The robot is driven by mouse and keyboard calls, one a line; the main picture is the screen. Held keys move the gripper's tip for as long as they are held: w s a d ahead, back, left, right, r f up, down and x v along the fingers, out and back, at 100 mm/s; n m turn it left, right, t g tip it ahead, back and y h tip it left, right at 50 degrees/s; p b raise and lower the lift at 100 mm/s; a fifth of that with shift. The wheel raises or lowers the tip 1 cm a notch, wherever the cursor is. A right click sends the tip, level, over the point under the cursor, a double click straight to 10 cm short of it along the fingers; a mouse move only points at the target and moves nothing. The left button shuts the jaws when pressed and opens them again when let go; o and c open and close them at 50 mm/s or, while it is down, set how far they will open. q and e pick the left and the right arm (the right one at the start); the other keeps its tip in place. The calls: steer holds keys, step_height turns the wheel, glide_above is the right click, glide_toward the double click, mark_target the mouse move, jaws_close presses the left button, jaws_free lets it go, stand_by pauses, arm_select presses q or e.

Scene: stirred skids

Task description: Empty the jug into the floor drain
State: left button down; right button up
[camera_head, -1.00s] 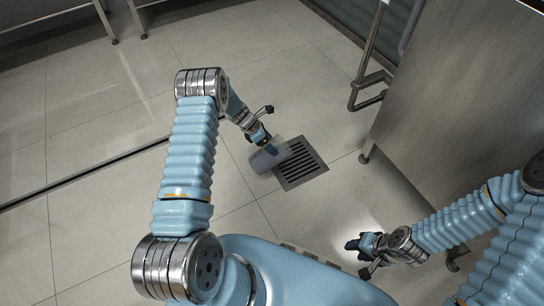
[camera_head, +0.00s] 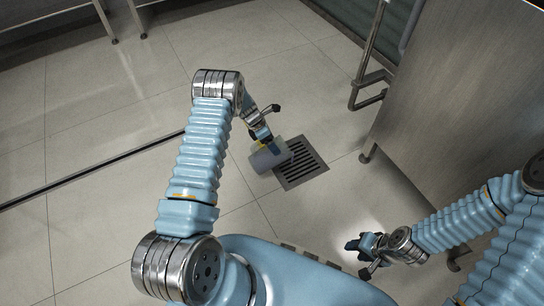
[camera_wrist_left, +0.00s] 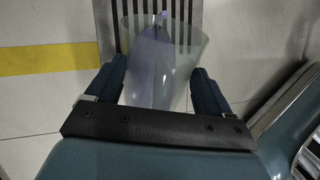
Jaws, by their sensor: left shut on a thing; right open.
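The jug (camera_head: 268,158) is a translucent grey vessel, tilted over the left side of the floor drain (camera_head: 317,171), a dark slotted square grate. My left gripper (camera_head: 266,143) is shut on the jug. In the left wrist view the clear jug (camera_wrist_left: 190,50) sits between the fingers of the left gripper (camera_wrist_left: 160,88), its wide end towards the drain slats (camera_wrist_left: 193,12). Purplish liquid shows inside, narrowing towards that end; I cannot tell whether any is falling. My right gripper (camera_head: 362,248) is open and empty, low at the right, away from the drain.
A steel cabinet (camera_head: 455,90) on legs stands right of the drain, with a bent metal rail (camera_head: 368,80) beside it. A dark floor channel (camera_head: 95,170) runs at the left. Table legs (camera_head: 105,22) stand at the back left. Tiled floor around the drain is clear.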

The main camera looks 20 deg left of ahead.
stand_by(0.4)
arm_select(q)
steer(key=shift+w+d, duration=0.1)
steer(key=shift+w+b, duration=0.1)
steer(key=shift+b, duration=0.25)
stand_by(0.3)
steer(key=shift+w+d+g+y+b, duration=0.2)
steer(key=shift+g+y+b, duration=0.15)
steer(key=shift+g, duration=0.15)
stand_by(0.9)
steer(key=shift+w, duration=0.1)
stand_by(0.5)
steer(key=shift+w+d+g+y+b, duration=0.15)
steer(key=shift+g+y+b, duration=0.15)
steer(key=shift+b, duration=0.15)
stand_by(0.3)
